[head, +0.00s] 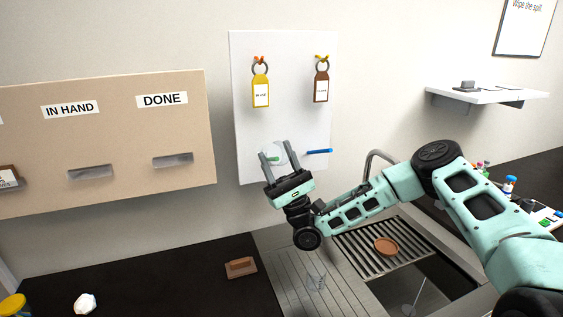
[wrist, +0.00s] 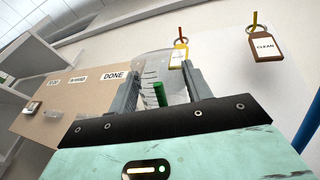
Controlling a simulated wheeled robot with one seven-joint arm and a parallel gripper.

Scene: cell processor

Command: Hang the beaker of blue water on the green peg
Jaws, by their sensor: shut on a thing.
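My gripper (head: 277,149) is raised in front of the white board (head: 300,90), at its lower left. Its fingers are shut on a clear beaker (head: 281,155), which also shows between the fingers in the wrist view (wrist: 153,66). No blue water can be made out in it. The green peg (head: 273,159) shows between the fingers, overlapping the beaker. In the wrist view the green peg (wrist: 160,94) stands close to the beaker's near side. I cannot tell whether the beaker hangs on it or is only beside it.
A blue peg (head: 319,151) sticks out to the right. Yellow (head: 260,92) and brown (head: 321,88) tags hang above. A beige panel (head: 120,120) stands left.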

